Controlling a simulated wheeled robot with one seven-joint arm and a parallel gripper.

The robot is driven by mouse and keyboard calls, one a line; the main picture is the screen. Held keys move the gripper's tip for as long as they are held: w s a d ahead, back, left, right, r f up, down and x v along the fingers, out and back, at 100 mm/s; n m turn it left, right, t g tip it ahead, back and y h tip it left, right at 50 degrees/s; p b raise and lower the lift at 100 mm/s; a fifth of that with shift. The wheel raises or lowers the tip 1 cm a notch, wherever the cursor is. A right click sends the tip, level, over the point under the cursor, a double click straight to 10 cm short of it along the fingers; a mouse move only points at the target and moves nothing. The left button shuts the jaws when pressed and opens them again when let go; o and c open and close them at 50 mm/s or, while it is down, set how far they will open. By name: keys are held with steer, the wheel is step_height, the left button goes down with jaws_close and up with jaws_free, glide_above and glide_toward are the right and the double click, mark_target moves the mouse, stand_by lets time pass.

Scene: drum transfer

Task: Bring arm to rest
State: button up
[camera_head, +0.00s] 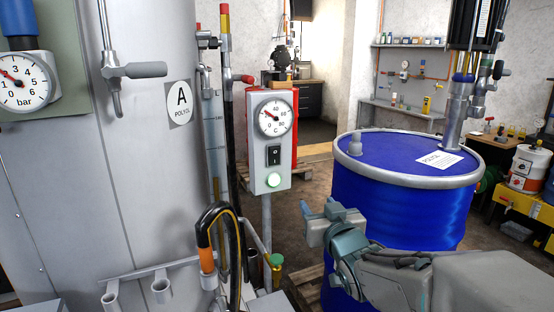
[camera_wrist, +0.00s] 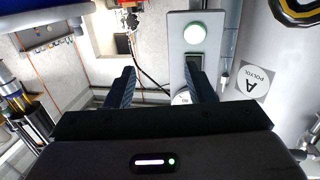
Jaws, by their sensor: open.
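My gripper (camera_head: 318,210) is in front of the blue drum, to the lower right of the grey control box (camera_head: 270,181). In the wrist view my gripper (camera_wrist: 158,85) has its two dark fingers apart with nothing between them. The wrist picture is upside down. The control box (camera_wrist: 191,60) lies beyond the fingers there, with its lit green button (camera_wrist: 194,30).
The blue drum (camera_head: 400,212) stands on a pallet close behind my arm, with a pump tube (camera_head: 455,120) in its lid. A large grey tank (camera_head: 150,215) marked A POLYOL fills the left. A black hose (camera_head: 212,222) with an orange band hangs before it. Shelves stand behind.

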steer(key=s+d+f+m+g+h+p, duration=0.1)
steer(key=s+d+f+g+p, duration=0.1)
steer(key=s+g+p, duration=0.2)
steer(key=s+d+f+m+g+h+p, duration=0.1)
steer(key=s+d+f+g+h+p, duration=0.1)
steer(key=s+g, duration=0.8)
steer(key=s+f+p, duration=0.1)
steer(key=s+p, duration=0.1)
steer(key=s, duration=0.7)
steer(key=shift+d+m+p, duration=0.3)
steer(key=shift+d, duration=0.05)
steer(key=shift+c, duration=1.4)
steer(key=shift+a, duration=0.1)
